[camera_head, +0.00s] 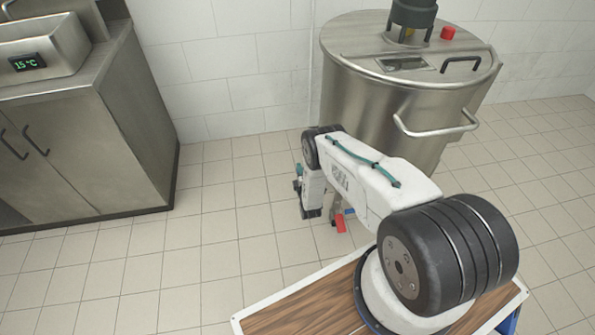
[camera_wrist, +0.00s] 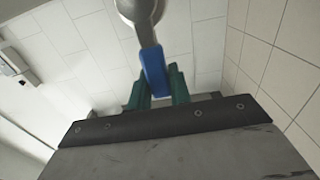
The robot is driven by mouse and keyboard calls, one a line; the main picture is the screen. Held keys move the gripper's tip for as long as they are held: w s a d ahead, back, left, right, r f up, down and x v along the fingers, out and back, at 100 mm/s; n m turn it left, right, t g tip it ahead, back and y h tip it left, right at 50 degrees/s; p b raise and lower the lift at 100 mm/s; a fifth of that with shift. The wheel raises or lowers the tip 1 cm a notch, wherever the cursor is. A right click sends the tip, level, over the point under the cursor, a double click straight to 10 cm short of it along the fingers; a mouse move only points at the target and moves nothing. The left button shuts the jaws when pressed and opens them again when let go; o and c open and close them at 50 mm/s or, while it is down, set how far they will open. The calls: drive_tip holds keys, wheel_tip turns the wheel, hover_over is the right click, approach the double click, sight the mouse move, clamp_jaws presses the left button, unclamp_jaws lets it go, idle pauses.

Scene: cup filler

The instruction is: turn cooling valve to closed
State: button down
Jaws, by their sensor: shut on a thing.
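The cooling valve shows in the wrist view as a blue lever handle (camera_wrist: 154,72) on a metal stem, with a rounded metal body above it. My gripper (camera_wrist: 157,84) has its two green fingers on either side of the blue handle and is shut on it. In the head view a small piece of the blue handle (camera_head: 349,211) shows below my arm, low in front of the tank. My arm hides most of the valve and the fingertips there. The valve's exact angle is hard to tell.
A red handle (camera_head: 340,223) sits close beside the blue one. The large steel tank (camera_head: 370,110) with a side rail handle (camera_head: 436,131) stands behind my arm. A steel cabinet (camera_head: 90,140) with a 15 °C display (camera_head: 27,62) is at left. Tiled floor between them is clear.

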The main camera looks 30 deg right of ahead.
drive_tip(key=shift+s+f, duration=0.15)
drive_tip(key=c, duration=1.3)
unclamp_jaws()
drive_tip(key=shift+v, duration=3.85)
